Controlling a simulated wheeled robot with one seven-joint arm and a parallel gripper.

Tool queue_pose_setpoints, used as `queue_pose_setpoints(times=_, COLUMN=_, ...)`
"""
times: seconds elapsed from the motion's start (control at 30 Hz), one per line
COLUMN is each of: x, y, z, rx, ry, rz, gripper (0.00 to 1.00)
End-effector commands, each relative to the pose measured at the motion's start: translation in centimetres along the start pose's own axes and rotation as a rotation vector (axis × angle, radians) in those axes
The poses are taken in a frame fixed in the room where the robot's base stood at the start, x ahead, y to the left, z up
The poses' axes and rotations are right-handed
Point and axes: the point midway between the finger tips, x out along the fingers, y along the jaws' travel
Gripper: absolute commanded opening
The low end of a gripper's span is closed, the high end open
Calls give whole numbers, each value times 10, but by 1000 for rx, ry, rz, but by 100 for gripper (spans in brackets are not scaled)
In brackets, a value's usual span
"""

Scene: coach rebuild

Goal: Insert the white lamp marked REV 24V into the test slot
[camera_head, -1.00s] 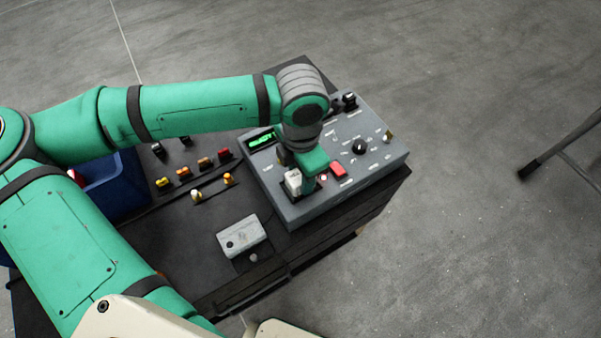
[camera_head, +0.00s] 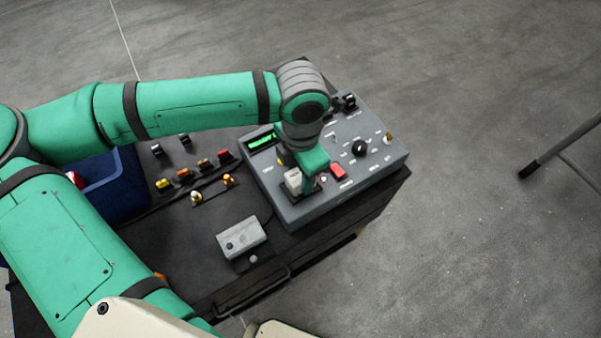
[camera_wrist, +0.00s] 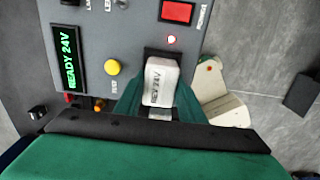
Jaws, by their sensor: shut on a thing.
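The white lamp (camera_wrist: 160,82) with dark lettering, partly readable as REV 24V, is held between my gripper's green fingers. My gripper (camera_head: 308,182) is shut on the lamp (camera_head: 293,181) at the front left of the grey tester box. In the wrist view my gripper (camera_wrist: 158,100) has the lamp right at the dark slot (camera_wrist: 162,53) in the panel. The lamp covers most of the slot, so I cannot tell how deep it sits. The green display (camera_wrist: 69,62) reads READY 24V.
The tester (camera_head: 376,170) carries a red button (camera_head: 338,172), a black knob (camera_head: 359,147) and a yellow button (camera_wrist: 113,67). Several small coloured lamps stand on the dark bench to the left. A grey box (camera_head: 241,238) sits in front, and a blue bin (camera_head: 118,190) at left.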

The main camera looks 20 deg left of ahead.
Motion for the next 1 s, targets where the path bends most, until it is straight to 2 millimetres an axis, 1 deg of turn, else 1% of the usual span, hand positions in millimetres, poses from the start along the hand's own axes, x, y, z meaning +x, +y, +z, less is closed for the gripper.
queue_pose_setpoints(times=0.67, x=0, y=0, z=0, rx=0, ry=-1, rz=0, gripper=11)
queue_pose_setpoints(times=1.0, x=5, y=0, z=0, rx=0, ry=-1, rz=0, gripper=11)
